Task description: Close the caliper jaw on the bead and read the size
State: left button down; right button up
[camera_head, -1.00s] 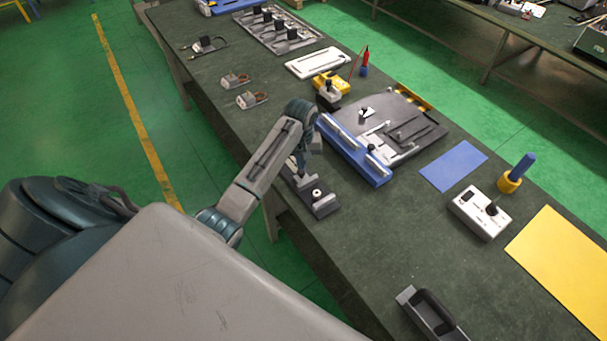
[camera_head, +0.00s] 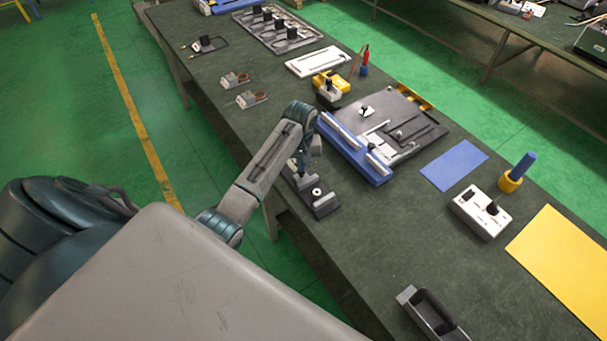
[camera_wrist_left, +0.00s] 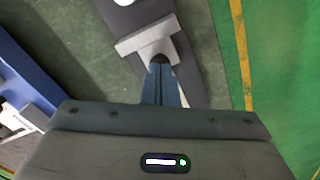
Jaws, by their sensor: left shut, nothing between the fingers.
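The caliper is a dark flat bar (camera_head: 326,208) near the bench's front edge in the head view. The small white bead (camera_head: 316,192) sits on it. My left gripper (camera_head: 299,173) reaches down over the bar, beside the bead, with its fingers shut and nothing between them. In the left wrist view, the shut fingers (camera_wrist_left: 160,72) lie by a light grey T-shaped jaw block (camera_wrist_left: 145,38) on the bar. Whether they touch it, I cannot tell. My right gripper is out of view.
A blue-edged fixture (camera_head: 352,149) stands just right of the caliper. Further right are a blue mat (camera_head: 454,166), a white control box (camera_head: 480,214) and a yellow mat (camera_head: 565,255). A black-handled tool (camera_head: 432,315) lies nearer. Bare bench lies between it and the caliper.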

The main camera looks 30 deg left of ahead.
aim_at(307, 181)
pick_arm(q)
jog(key=shift+s+d+f+p, duration=0.1)
jog(key=shift+s+d+p, duration=0.2)
jog(key=shift+d, duration=0.3)
jog(key=shift+s+d+f+p, duration=0.1)
jog(key=shift+s+d+p, duration=0.15)
jog(key=shift+d, duration=0.3)
dwell(0.6)
jog(key=shift+s+d, duration=0.25)
jog(key=shift+d, duration=0.15)
jog(key=shift+s+d+f, duration=0.15)
jog(key=shift+s+d, duration=0.1)
jog(key=shift+d, duration=0.3)
dwell(0.4)
jog(key=shift+s, duration=0.1)
dwell(0.6)
jog(key=shift+w+a+r, duration=0.1)
jog(key=shift+w+r, duration=0.05)
jog(key=shift+r, duration=0.4)
jog(key=shift+w+a+r, duration=0.1)
jog(key=shift+r, duration=0.45)
jog(key=shift+d+r, duration=0.1)
jog(key=shift+r, duration=2.45)
